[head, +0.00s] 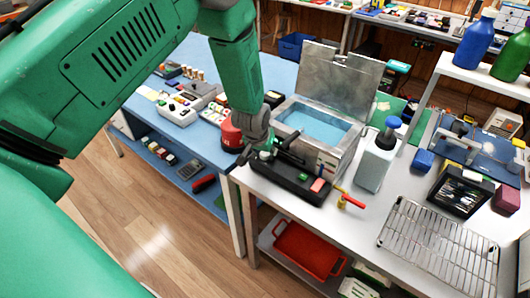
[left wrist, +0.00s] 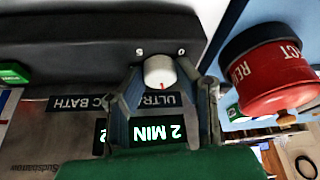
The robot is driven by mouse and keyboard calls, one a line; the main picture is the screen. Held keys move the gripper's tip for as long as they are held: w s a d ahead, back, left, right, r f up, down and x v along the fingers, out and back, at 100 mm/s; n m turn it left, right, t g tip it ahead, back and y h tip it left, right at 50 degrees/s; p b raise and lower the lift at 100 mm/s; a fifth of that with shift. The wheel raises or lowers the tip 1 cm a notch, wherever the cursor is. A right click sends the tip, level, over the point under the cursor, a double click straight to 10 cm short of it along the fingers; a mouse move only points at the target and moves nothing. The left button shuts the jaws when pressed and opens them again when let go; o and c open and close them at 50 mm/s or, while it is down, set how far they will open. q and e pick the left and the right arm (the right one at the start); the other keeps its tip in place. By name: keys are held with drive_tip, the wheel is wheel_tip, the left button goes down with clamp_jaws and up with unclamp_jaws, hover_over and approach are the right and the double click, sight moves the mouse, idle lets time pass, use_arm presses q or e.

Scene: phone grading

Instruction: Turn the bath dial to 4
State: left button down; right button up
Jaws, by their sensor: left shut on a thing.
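The bath dial (left wrist: 160,71) is a small white knob with a red mark, on the black control box of the ultrasonic bath. The box (head: 291,181) stands in front of the open metal bath (head: 341,160), which holds blue liquid. My left gripper (head: 258,150) is at the far left end of the box. In the left wrist view its two fingers (left wrist: 162,82) close on the dial from both sides. The marks 0 and 5 show upside down beyond the dial. The display (left wrist: 158,132) reads 2 MIN, upside down. My right gripper is out of view.
A red REJECT container (left wrist: 275,78) stands close beside the gripper; it also shows in the head view (head: 231,134).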

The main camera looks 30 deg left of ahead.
use_arm(q)
drive_tip(key=m, duration=0.2)
drive_tip(key=m+h, duration=0.1)
drive_tip(key=shift+a+m+h, duration=0.15)
drive_tip(key=shift+m+h, duration=0.15)
drive_tip(key=shift+m, duration=0.1)
drive_tip(key=m+h, duration=0.1)
drive_tip(key=m, duration=0.1)
drive_tip(key=shift+m+b, duration=0.3)
drive_tip(key=shift+b, duration=0.05)
drive_tip(key=m+h+b, duration=0.1)
drive_tip(key=m, duration=0.2)
drive_tip(key=shift+w+a+g, duration=0.1)
drive_tip(key=shift+a+g, duration=0.05)
drive_tip(key=shift+g, duration=0.25)
drive_tip(key=shift+m+g+h+b, duration=0.4)
drive_tip(key=shift+m+b, duration=0.65)
drive_tip(key=shift+m, duration=0.75)
drive_tip(key=c, duration=1.2)
unclamp_jaws()
drive_tip(key=shift+a+r, duration=0.1)
